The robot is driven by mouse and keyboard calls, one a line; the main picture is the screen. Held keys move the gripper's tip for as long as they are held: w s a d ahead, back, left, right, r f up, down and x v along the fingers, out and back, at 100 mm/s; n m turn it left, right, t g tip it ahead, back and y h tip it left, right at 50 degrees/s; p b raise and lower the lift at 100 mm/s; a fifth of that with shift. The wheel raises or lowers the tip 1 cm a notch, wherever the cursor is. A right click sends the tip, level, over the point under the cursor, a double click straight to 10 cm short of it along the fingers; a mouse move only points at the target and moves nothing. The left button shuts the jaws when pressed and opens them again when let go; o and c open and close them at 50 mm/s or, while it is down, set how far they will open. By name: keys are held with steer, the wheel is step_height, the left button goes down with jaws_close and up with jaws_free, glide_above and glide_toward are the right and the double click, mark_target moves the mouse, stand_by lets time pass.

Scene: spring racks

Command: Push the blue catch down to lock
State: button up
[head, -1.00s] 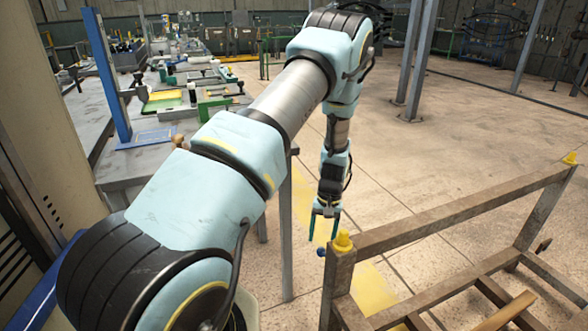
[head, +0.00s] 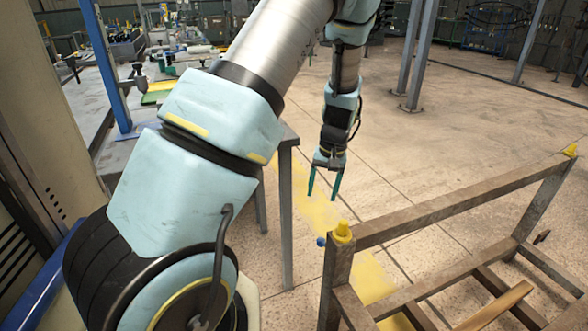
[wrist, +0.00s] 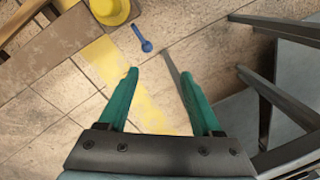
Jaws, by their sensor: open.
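The blue catch (head: 321,241) is a small blue knob on the left side of the rack's near-left post, just below a yellow cap (head: 342,231). In the wrist view the catch (wrist: 142,38) shows as a blue ball with a short stem, ahead of the fingers and near the yellow cap (wrist: 112,8). My gripper (head: 325,195) hangs above and behind the catch, pointing down, with its two teal fingers apart and nothing between them. It also shows in the wrist view (wrist: 158,75). The fingers do not touch the catch.
The brown metal rack (head: 460,205) fills the lower right, with a wooden piece (head: 495,305) lying in it. A grey workbench (head: 150,165) with tools stands at the left, its leg near my arm. Open tiled floor lies behind the rack.

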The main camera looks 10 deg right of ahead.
steer(key=s+a+r+n+h+p, duration=0.1)
steer(key=s+a+r, duration=0.1)
steer(key=a+r, duration=0.6)
steer(key=shift+p, duration=0.4)
steer(key=shift+r, duration=0.1)
steer(key=shift+c, duration=0.2)
